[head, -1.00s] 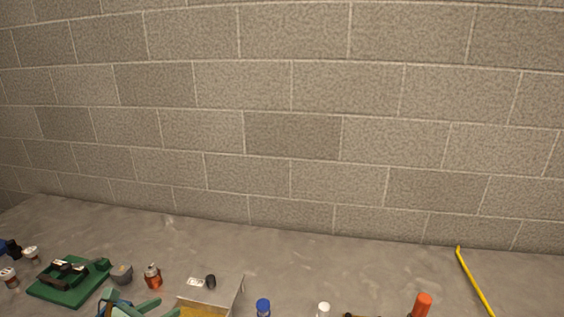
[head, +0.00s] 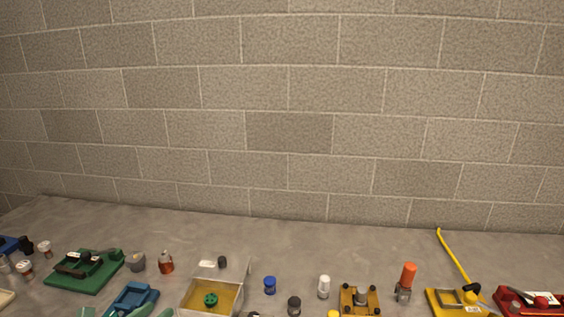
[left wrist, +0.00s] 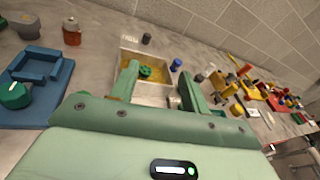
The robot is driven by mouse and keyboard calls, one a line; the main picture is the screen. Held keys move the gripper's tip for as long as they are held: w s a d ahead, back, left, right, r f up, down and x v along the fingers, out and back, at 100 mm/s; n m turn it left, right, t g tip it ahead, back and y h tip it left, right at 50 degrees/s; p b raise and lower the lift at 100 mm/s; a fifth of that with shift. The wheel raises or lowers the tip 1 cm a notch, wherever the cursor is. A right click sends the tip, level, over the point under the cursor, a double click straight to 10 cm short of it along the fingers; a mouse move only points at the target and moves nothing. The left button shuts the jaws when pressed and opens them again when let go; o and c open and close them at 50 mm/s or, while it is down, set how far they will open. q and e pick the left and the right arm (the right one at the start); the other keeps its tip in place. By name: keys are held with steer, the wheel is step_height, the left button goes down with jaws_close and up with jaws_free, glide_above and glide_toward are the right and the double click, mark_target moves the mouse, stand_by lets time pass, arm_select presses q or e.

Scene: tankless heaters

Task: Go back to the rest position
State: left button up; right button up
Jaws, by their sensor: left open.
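My left gripper (left wrist: 158,82) shows in the left wrist view as two green fingers set wide apart, with nothing between them. Beyond the fingers is a grey metal box with a yellow floor (left wrist: 126,58) and a green knob in it. In the head view only pale green tips of my left gripper (head: 155,313) show at the bottom edge, in front of the same box (head: 238,291) and close to a blue fixture (head: 133,298). I cannot tell how high the gripper is above the surface. My right gripper is in neither view.
A green fixture (head: 84,271), a grey knob (head: 135,262) and a copper-coloured part (head: 166,262) stand at left. Blue (head: 269,285) and white (head: 324,287) capped parts, an orange-topped part (head: 408,277) and yellow (head: 452,303) and red fixtures stand at right. A block wall (head: 290,110) rises behind.

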arm_select(q)
step_height(320, 180, up, 6)
steer(key=s+n+t+y, duration=0.3)
steer(key=n+t, duration=0.2)
steer(key=n, duration=0.3)
steer(key=s+a+n+g+y, duration=0.2)
steer(key=s+a+n+y, duration=0.25)
steer(key=n+y, duration=0.7)
steer(key=s+d+f+n+g+h, duration=0.1)
steer(key=s+f+n+g+h, duration=0.1)
steer(key=s+f+n+g, duration=0.4)
steer(key=s+d+f+n+g+h, duration=0.1)
steer(key=s+f+n+g+h, duration=0.2)
steer(key=s+n, duration=0.45)
steer(key=s+d+f+m+g+h+b, duration=0.1)
steer(key=s+d+f+g+b, duration=0.15)
steer(key=f, duration=1.25)
steer(key=s+d+f+m+g+h+b, duration=0.1)
steer(key=s+d+f+g, duration=0.15)
steer(key=f, duration=1.15)
steer(key=s+f+n+g+h+b, duration=0.1)
steer(key=s+f+n+g+b, duration=0.1)
steer(key=s+f, duration=1.8)
steer(key=shift+s+n+g+b, duration=0.3)
steer(key=shift+s+n+b, duration=0.2)
steer(key=shift+n, duration=0.2)
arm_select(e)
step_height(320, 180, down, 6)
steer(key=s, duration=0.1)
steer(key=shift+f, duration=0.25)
